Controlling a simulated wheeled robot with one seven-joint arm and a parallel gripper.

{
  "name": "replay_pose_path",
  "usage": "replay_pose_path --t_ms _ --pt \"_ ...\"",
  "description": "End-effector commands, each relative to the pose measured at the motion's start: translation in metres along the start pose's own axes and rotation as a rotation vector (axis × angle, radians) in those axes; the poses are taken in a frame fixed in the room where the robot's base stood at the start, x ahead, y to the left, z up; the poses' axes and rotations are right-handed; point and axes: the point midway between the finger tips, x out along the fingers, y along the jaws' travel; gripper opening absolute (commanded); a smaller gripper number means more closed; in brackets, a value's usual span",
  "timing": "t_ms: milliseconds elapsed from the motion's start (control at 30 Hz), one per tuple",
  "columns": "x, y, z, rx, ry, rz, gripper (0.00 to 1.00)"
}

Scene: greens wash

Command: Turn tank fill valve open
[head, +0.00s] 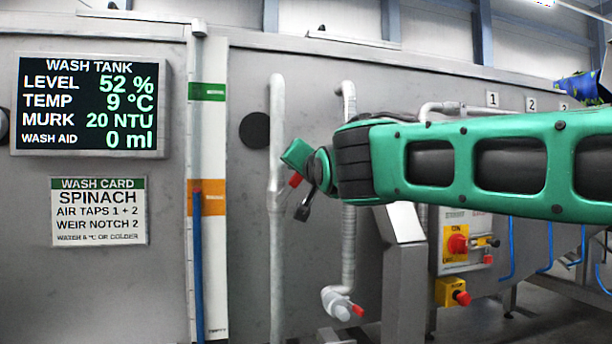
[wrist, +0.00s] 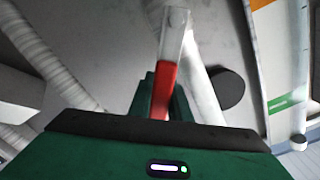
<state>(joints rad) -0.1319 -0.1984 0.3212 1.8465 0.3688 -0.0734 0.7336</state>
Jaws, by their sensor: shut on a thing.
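The tank fill valve's red lever handle (head: 295,180) sits on a vertical pale pipe (head: 276,130) left of centre in the head view. My gripper (head: 299,178) reaches in from the right and is shut on this handle. In the wrist view the red handle (wrist: 163,85) lies between the green jaws (wrist: 164,100), with its bare metal part (wrist: 176,30) running up past them. The jaws hide the handle's lower end. I cannot tell from the lever how far the valve is turned.
The display (head: 88,105) reads level 52 %. A level gauge (head: 209,200) stands left of the pipe. A second pipe (head: 348,250) ends in another red-handled valve (head: 343,306) below my arm. A control box (head: 462,243) and emergency button (head: 453,292) are at right.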

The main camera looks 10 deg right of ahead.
Motion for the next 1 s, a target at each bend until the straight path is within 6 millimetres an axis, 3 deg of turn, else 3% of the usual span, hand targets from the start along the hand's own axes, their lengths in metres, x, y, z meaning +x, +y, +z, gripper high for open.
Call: replay_pose_path --t_ms 67,100,167,200,1000 --pt "0.0010 0.0008 0.0098 -0.004 -0.019 0.002 0.00" --pt "0.0010 0.0007 0.0100 -0.004 -0.019 0.002 0.19" --pt "0.0012 0.0005 0.0095 -0.003 -0.018 0.002 0.34" --pt "0.0012 0.0001 0.0088 -0.003 -0.017 0.001 0.36" --pt "-0.0005 -0.0029 0.0017 0.001 -0.003 -0.005 0.36"
